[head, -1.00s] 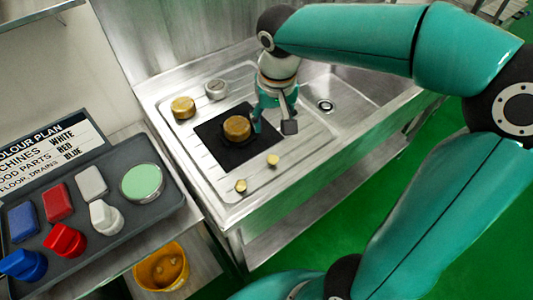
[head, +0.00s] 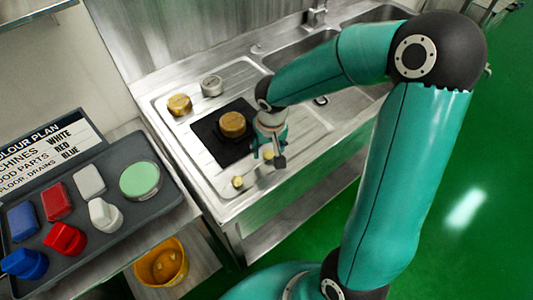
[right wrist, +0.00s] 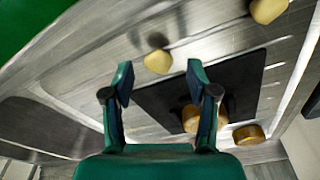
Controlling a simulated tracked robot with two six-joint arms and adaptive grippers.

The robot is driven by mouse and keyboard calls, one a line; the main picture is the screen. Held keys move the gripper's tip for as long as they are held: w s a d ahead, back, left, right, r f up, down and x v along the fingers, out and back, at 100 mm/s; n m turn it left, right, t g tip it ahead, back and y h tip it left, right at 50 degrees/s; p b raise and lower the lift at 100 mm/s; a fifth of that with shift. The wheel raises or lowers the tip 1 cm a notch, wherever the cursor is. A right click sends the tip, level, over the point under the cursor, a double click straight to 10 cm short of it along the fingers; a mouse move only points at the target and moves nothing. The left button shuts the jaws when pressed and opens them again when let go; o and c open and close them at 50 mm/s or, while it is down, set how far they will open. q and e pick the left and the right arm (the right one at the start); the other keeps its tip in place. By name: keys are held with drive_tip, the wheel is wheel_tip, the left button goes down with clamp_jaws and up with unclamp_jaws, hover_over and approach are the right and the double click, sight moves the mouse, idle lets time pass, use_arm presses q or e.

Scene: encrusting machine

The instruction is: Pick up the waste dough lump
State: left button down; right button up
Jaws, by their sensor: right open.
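Two small pale yellow dough lumps lie on the steel drainboard (head: 202,165); I cannot tell which one is named as waste. One lump (head: 238,182) lies near the front edge. The other (head: 267,152) is partly hidden by my right gripper (head: 274,158) in the head view. In the right wrist view, one lump (right wrist: 158,61) shows just beyond the open, empty fingers of my right gripper (right wrist: 160,82), in line with the gap between them. The second lump (right wrist: 268,10) is at the top right. My left gripper is not in view.
A brass-coloured cylinder (head: 232,124) stands on a black mat (head: 217,150). Another brass piece (head: 179,105) and a grey metal tin (head: 211,85) stand behind. A tray (head: 150,207) of coloured brushes is at left. A yellow bucket (head: 180,246) with lumps inside stands below.

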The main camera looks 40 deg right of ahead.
wheel_tip(320, 180, down, 2)
drive_tip(key=shift+w+d, duration=0.1)
drive_tip(key=shift+w, duration=0.05)
drive_tip(key=shift+c, duration=0.2)
drive_tip(key=c, duration=0.8)
drive_tip(key=shift+r, duration=0.1)
drive_tip(key=shift+c, duration=0.2)
